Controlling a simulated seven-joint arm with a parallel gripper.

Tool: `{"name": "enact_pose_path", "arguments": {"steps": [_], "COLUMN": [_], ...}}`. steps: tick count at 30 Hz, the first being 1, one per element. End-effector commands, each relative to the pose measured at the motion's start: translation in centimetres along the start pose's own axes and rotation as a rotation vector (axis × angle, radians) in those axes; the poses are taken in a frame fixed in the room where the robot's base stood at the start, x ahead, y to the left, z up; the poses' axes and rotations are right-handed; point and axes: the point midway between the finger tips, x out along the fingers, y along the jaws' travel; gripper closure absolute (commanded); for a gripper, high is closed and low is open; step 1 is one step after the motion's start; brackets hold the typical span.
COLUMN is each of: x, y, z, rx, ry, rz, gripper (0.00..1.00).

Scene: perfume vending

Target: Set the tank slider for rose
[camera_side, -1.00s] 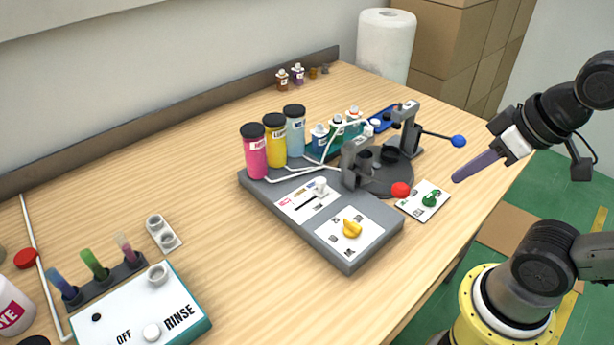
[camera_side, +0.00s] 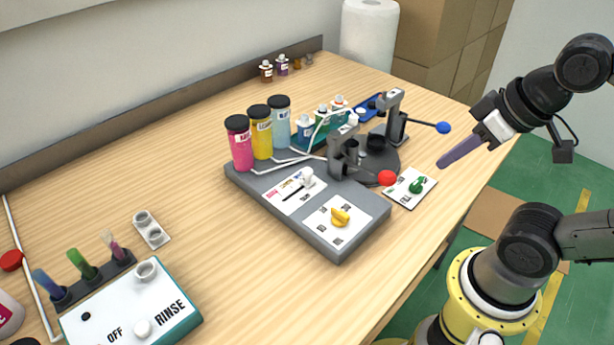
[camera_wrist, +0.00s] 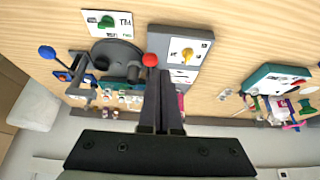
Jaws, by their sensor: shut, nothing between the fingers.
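The grey perfume machine (camera_side: 352,248) stands on the table. On its top a white slider knob (camera_side: 307,177) sits at the upper right end of a slot on a white label panel (camera_side: 284,199). Pink (camera_side: 239,143), yellow (camera_side: 261,132) and light blue (camera_side: 280,122) tanks stand at its back edge; I cannot read which is rose. My gripper (camera_side: 440,165) is shut and empty, in the air to the right of the machine, apart from everything. In the wrist view the shut fingers (camera_wrist: 160,100) hide the slider area.
A yellow dial (camera_side: 340,217) is in front of the slider. A red ball knob (camera_side: 387,178), a blue ball lever (camera_side: 443,128) and a green knob on a card (camera_side: 410,194) are at the right. The rinse box (camera_side: 130,312) stands front left, with bare table between.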

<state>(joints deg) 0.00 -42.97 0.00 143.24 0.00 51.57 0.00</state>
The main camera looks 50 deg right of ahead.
Motion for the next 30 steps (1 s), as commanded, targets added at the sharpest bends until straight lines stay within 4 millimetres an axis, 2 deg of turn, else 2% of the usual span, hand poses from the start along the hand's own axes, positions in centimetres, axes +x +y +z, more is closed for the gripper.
{"name": "enact_pose_path", "arguments": {"steps": [3,10,13,18,23,26,30], "x": [0.0,-0.1,-1.5,-3.0,-3.0,-2.1,0.5], "y": [0.0,0.0,0.0,-0.2,-0.6,-1.0,-1.8], "z": [0.0,0.2,-1.2,-5.6,-10.2,-13.4,-17.9], "rx": [0.0,0.087,0.196,0.389,0.537,0.625,0.73], "ry": [0.0,-0.015,-0.001,-0.038,-0.099,-0.15,-0.226], "rz": [0.0,0.0,0.0,0.003,0.018,0.036,0.071], "gripper": [1.0,0.59,0.41,0.39,0.39,0.39,0.39]}}
